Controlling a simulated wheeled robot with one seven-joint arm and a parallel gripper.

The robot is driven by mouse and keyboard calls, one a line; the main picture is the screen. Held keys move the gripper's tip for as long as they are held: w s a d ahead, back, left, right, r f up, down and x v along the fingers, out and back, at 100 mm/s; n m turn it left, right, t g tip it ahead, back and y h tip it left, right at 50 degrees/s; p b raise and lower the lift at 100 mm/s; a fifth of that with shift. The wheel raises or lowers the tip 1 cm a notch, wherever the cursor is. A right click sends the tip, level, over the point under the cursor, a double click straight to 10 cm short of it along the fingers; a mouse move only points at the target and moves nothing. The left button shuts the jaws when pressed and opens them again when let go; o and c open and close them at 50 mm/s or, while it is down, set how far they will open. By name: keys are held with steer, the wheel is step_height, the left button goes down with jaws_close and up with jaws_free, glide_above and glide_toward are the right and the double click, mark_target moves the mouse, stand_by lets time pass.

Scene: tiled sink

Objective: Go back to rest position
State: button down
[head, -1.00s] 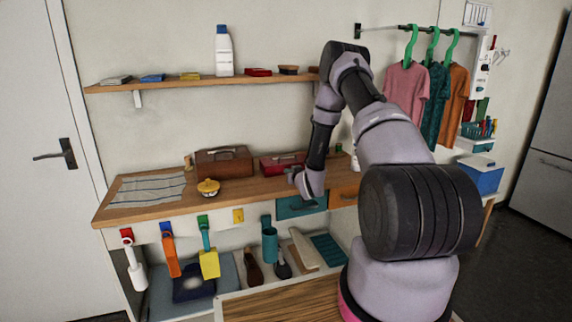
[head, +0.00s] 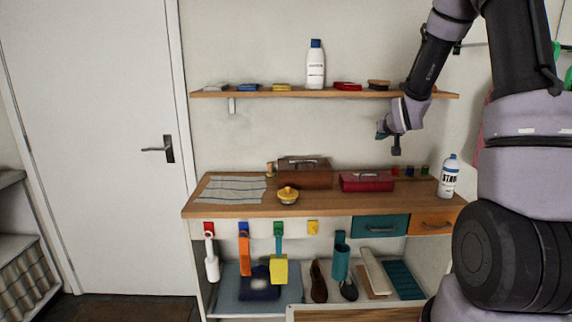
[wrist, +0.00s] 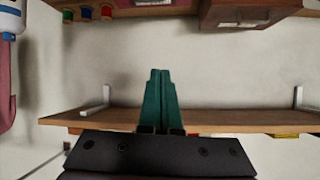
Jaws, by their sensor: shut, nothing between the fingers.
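My gripper (head: 387,142) hangs in the air in the head view, in front of the wall between the wall shelf (head: 270,92) and the counter (head: 225,210). In the wrist view its two teal fingers (wrist: 160,88) are pressed together with nothing between them. My arm fills the right side of the head view, with the wrist bent downward near the right end of the shelf.
A white bottle (head: 316,66) stands on the shelf. A door (head: 100,180) is at left.

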steer(key=s+a+r+m+g, duration=0.1)
steer(key=s+a+r, duration=0.1)
steer(key=s+r, duration=0.75)
steer(key=s+a+r+g+y, duration=0.1)
steer(key=s+a+r+g, duration=0.1)
steer(key=s, duration=1.2)
steer(key=s+a+r+m+g+y, duration=0.1)
steer(key=s+a+r, duration=0.2)
steer(key=s, duration=1.1)
steer(key=shift+s+a+r+m+g+y, duration=0.3)
steer(key=shift+s+a+r+g, duration=0.1)
steer(key=shift+r, duration=0.25)
